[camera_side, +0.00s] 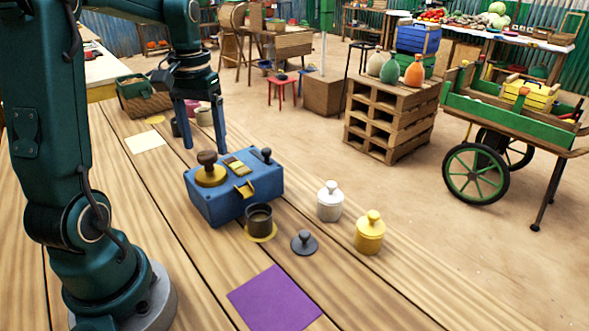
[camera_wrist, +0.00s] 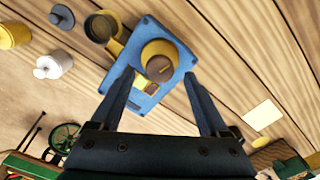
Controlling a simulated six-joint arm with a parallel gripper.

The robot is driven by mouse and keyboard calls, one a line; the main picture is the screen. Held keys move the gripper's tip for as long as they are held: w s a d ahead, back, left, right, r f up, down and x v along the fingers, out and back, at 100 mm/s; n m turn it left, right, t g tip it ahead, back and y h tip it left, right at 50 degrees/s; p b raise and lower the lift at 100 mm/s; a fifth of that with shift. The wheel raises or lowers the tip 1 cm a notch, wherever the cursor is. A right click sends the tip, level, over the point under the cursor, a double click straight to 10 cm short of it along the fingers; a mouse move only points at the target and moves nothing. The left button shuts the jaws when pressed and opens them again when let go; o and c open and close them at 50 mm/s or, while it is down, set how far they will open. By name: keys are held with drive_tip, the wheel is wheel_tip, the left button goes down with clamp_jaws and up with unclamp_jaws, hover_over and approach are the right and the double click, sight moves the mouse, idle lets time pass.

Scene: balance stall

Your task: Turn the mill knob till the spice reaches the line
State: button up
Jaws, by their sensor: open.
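The blue mill (camera_side: 240,190) sits on the plank table, with a brass disc and a brown knob (camera_side: 207,158) on its top left. A dark cup (camera_side: 259,218) stands at its front on a yellow round base. The spice level and the line cannot be made out. My gripper (camera_side: 204,147) is open and empty, pointing down above and behind the mill in the side view. In the wrist view, the open fingers (camera_wrist: 158,75) reach towards the knob (camera_wrist: 160,67) from either side, apart from it. The cup (camera_wrist: 100,27) also shows there, beside the mill (camera_wrist: 147,25).
A dark lid (camera_side: 304,244), a white jar (camera_side: 330,203) and a yellow jar (camera_side: 369,235) stand right of the mill. A purple mat (camera_side: 273,302) lies in front. Small pots (camera_side: 204,116) and a wicker basket (camera_side: 146,97) stand behind.

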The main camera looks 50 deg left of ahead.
sight(207, 154)
drive_tip(key=shift+f, duration=1.05)
drive_tip(key=shift+c, duration=0.3)
clamp_jaws()
drive_tip(key=shift+m, duration=2)
drive_tip(key=shift+o, duration=0.3)
unclamp_jaws()
drive_tip(key=shift+r, duration=0.1)
drive_tip(key=shift+r, duration=2.55)
